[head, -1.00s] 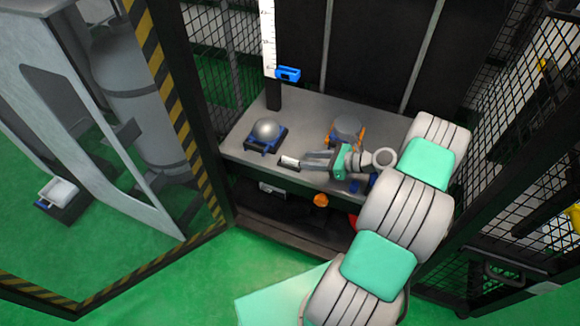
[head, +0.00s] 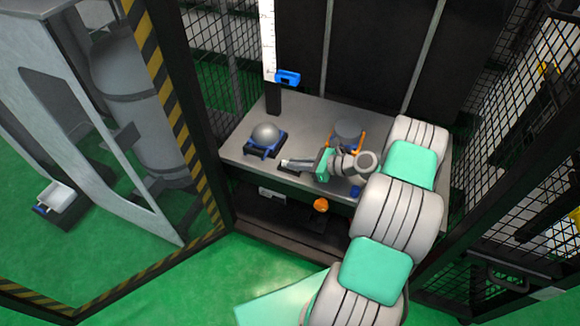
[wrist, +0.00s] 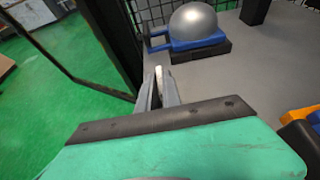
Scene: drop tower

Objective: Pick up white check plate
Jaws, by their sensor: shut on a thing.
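The white check plate (wrist: 158,77) shows in the wrist view as a thin pale edge between my fingertips; the fingers hide most of it. My gripper (head: 286,163) is shut on it, low over the front edge of the grey table, and it also shows in the wrist view (wrist: 160,88). In the head view the plate is too small and covered to make out clearly.
A silver dome on a blue and black base (head: 264,143) stands just left of my gripper. A grey cylinder with orange parts (head: 347,132) stands behind my wrist. Mesh panels and a striped post (head: 165,85) enclose the table (head: 238,150).

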